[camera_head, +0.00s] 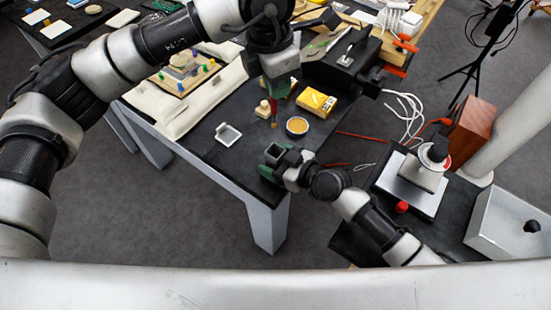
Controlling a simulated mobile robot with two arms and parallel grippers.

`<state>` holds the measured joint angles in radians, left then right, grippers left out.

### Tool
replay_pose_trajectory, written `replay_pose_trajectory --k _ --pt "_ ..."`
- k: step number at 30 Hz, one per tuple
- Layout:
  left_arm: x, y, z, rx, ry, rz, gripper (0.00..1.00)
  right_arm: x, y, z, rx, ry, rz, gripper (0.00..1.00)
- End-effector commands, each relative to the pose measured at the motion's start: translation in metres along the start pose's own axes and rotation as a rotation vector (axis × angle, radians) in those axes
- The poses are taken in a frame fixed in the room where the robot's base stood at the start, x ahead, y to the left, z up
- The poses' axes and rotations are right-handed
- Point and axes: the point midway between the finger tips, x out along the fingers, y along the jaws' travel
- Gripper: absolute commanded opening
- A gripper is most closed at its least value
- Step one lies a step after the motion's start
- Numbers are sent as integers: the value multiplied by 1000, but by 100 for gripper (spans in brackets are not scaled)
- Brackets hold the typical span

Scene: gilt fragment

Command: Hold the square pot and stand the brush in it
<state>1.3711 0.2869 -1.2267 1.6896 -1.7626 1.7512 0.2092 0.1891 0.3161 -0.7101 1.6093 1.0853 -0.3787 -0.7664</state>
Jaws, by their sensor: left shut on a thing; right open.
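My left gripper (276,88) reaches down over the table and is shut on the brush (273,114). The brush hangs roughly upright, with a reddish lower end above the table top. My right gripper (274,159) is open at the table's front corner. A green, square-looking shape with a dark opening, apparently the square pot (273,149), is at its fingertips. I cannot clearly tell the pot from the green fingers, nor whether they touch it. The brush is behind this shape in the picture and apart from it.
A white square dish (228,134) lies left of the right gripper. A round dish with orange contents (297,126) and a yellow box (316,102) stand to the right. A small pale block (262,108) is beside the brush. The dark table (205,148) is clear near its left front edge.

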Motion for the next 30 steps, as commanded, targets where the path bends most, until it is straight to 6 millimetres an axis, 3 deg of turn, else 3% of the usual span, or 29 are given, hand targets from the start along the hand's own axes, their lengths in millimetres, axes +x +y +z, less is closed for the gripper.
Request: replay_pose_trajectory --k 6,16,20,30 --pt "0 0 0 0 0 0 0 0 0 0 0 0 0 71" --pt "0 0 0 0 0 0 0 0 0 0 1 0 0 20" --pt "4 0 0 -27 2 3 0 0 0 0 1 0 0 19" --pt "55 3 -4 -432 5 54 0 0 0 0 1 1 0 19"
